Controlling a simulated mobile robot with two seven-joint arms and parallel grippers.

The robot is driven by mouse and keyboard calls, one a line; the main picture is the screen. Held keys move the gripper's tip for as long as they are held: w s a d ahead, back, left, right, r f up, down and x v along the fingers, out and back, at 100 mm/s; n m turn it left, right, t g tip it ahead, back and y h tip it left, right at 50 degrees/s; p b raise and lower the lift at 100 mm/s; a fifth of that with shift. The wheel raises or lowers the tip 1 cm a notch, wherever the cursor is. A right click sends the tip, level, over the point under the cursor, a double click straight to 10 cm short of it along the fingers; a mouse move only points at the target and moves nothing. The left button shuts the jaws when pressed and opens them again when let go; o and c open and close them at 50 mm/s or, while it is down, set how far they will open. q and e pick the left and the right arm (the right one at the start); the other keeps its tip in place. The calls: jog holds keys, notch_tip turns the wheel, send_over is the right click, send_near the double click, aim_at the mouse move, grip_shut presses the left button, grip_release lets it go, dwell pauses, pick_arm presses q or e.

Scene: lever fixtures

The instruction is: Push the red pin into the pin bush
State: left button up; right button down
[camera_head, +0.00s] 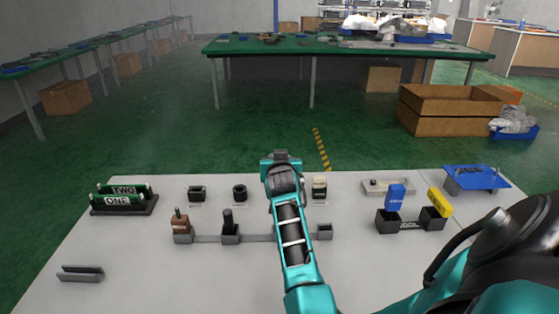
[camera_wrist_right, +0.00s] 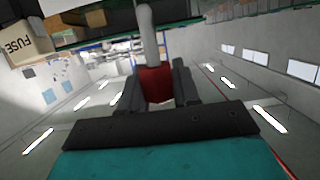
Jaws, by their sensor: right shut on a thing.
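The red pin (camera_wrist_right: 155,86) is between the fingers of my right gripper (camera_wrist_right: 161,88) in the right wrist view. Its red body sits between the dark fingers, and a grey rounded shaft points up in that picture. In the head view my right arm reaches over the middle of the grey table, and its wrist hides the fingers and the pin. A round black bush (camera_head: 240,192) stands left of the arm. It looks like the pin bush, but I cannot read a label. The pin is apart from it. My left gripper is not in view.
A square black socket (camera_head: 197,193) stands left of the bush. Two levers, brown-topped (camera_head: 181,226) and black (camera_head: 229,227), stand in front. A cream FUSE block (camera_wrist_right: 22,38) shows close to the gripper. Blue (camera_head: 395,198) and yellow (camera_head: 439,203) parts stand at right. The front left table is mostly clear.

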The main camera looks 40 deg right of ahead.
jog(key=shift+p, duration=0.4)
dwell(0.7)
jog(key=shift+f+b, duration=1.45)
jog(key=shift+f, duration=0.75)
jog(key=c, duration=0.7)
grip_release()
jog(key=shift+c, duration=0.2)
notch_tip(320, 180, up, 20)
jog(key=p, duration=0.3)
